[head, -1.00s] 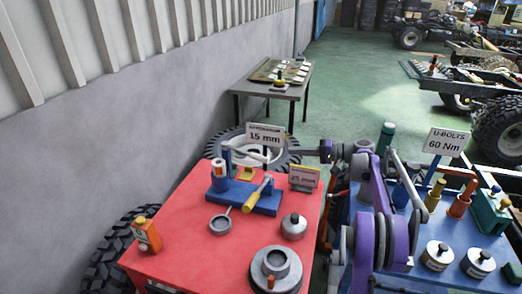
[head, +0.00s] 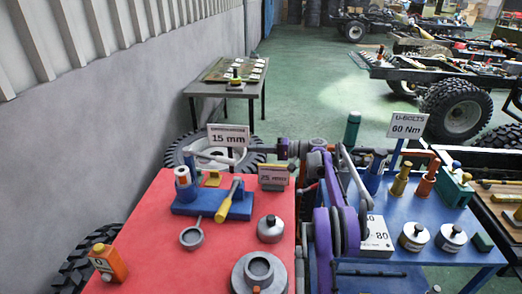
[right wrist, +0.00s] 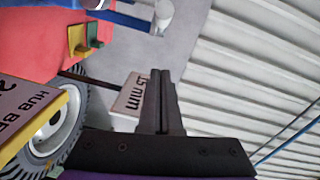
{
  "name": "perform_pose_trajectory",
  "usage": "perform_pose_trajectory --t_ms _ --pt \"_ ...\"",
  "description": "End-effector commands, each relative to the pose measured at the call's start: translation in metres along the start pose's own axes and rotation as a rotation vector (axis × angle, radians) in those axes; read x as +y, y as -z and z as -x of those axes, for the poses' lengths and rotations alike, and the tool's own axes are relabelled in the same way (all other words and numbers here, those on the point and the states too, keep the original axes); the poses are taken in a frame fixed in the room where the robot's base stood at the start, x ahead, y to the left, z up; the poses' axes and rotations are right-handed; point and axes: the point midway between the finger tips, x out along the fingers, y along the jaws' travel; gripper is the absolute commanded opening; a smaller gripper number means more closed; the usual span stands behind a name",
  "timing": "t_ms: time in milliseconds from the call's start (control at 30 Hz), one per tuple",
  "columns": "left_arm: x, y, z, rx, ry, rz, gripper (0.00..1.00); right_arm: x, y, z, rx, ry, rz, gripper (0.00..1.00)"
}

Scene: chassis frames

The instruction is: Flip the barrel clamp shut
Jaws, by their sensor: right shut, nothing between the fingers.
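The barrel clamp (head: 184,208) has a blue base and stands on the red table, with a pale cylinder (head: 183,174) at its left end. A yellow-handled lever (head: 229,198) leans up from the base. A grey bar (head: 211,158) extends right behind the cylinder; I take it to be the clamp's raised arm. In the right wrist view, part of the blue base (right wrist: 125,17) shows at the top.
A grey ring tool (head: 191,237), a lidded pot (head: 270,228) and an orange block (head: 107,262) are on the red table (head: 152,222). A tyre (head: 176,154) stands behind.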

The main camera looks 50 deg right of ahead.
Motion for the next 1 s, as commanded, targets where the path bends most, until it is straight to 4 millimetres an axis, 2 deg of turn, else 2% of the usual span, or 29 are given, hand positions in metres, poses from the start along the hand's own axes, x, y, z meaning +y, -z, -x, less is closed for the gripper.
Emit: perform_pose_trajectory --t_ms 33,233,400,533,1000 --pt "0.000 0.001 0.001 0.001 0.000 0.000 1.00 -0.001 -0.001 -0.013 -0.004 0.001 0.000 0.00" --pt "0.000 0.003 0.004 0.002 0.000 0.000 1.00 -0.001 -0.001 -0.056 -0.003 0.001 0.000 0.00" --pt "0.000 0.002 0.002 0.001 0.000 0.000 1.00 0.000 -0.023 -0.058 0.000 0.000 0.000 0.00" --pt "0.000 0.001 0.002 0.001 0.000 0.000 1.00 0.000 -0.034 -0.060 -0.001 0.000 0.000 0.00" --pt "0.000 0.001 0.002 0.001 0.000 0.000 1.00 0.000 -0.039 -0.061 0.001 0.000 0.000 0.00"
